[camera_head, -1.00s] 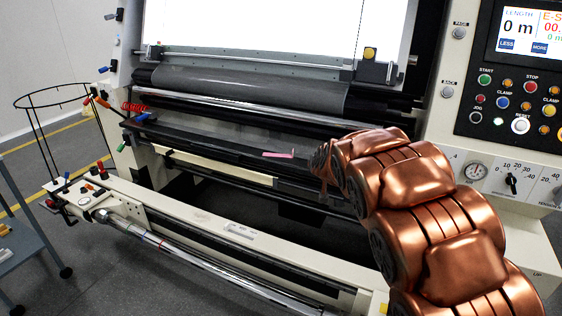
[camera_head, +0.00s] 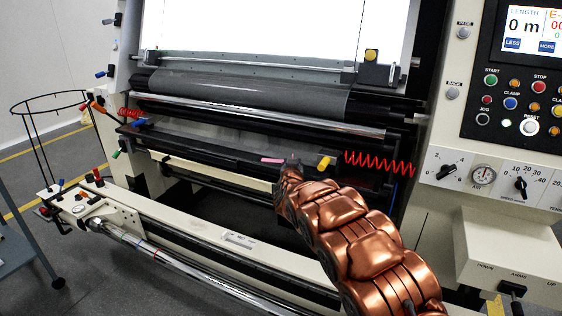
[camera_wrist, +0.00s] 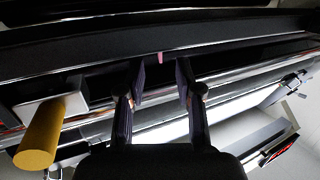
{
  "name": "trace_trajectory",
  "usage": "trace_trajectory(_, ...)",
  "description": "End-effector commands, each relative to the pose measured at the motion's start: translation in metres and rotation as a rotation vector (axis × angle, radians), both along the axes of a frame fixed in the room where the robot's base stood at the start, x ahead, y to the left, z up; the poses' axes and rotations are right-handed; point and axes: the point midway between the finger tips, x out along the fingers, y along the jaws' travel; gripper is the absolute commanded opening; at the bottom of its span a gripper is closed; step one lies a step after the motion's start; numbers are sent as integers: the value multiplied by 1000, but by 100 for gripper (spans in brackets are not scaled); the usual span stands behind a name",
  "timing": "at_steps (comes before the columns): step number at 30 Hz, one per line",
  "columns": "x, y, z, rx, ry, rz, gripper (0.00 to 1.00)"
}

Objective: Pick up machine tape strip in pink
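The pink tape strip (camera_head: 272,160) lies on the dark horizontal bar (camera_head: 215,146) of the machine, just left of my gripper's end in the head view. In the wrist view a small pink piece (camera_wrist: 160,57) shows on the dark bar, beyond and between my fingertips. My gripper (camera_wrist: 160,80) is open, its two dark fingers apart with nothing between them. In the head view my arm hides most of the gripper.
A yellow knob (camera_head: 325,163) sticks out near my gripper on the right; it looms large at left in the wrist view (camera_wrist: 40,135). A red coiled cable (camera_head: 380,163) hangs right of it. A metal roller (camera_head: 250,113) runs above the bar.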

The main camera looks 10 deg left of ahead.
Motion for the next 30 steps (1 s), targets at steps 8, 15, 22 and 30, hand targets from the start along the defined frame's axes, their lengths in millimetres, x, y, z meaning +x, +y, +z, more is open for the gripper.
trace_trajectory(8, 17, 0, -1, 0, -2, -1, 35)
trace_trajectory(15, 29, 1, -4, 1, 0, -1, 35)
trace_trajectory(22, 46, 1, -7, 1, 1, -2, 35)
trace_trajectory(30, 63, 3, -10, 2, 2, 0, 35)
